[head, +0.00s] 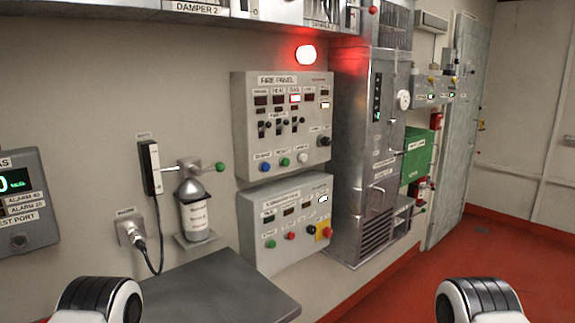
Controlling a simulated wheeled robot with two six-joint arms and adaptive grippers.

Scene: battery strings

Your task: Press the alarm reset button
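The grey fire panel (283,128) is on the wall at the middle of the head view. Its lower row has a blue button (265,167), a green button (284,162) and a white button (302,158). The label above the green one seems to read RESET, but the small print is hard to read. One window in the top row, seemingly marked GAS, glows red (295,98). A red lamp (305,55) is lit above the panel. Neither gripper is in view; only rounded white and black parts of my arms show at the bottom edge.
A second grey panel (288,232) with several coloured buttons hangs below. A bottle (195,215) and a corded handset (150,168) are left. A metal cabinet (375,150) stands right. The red floor (480,270) is clear.

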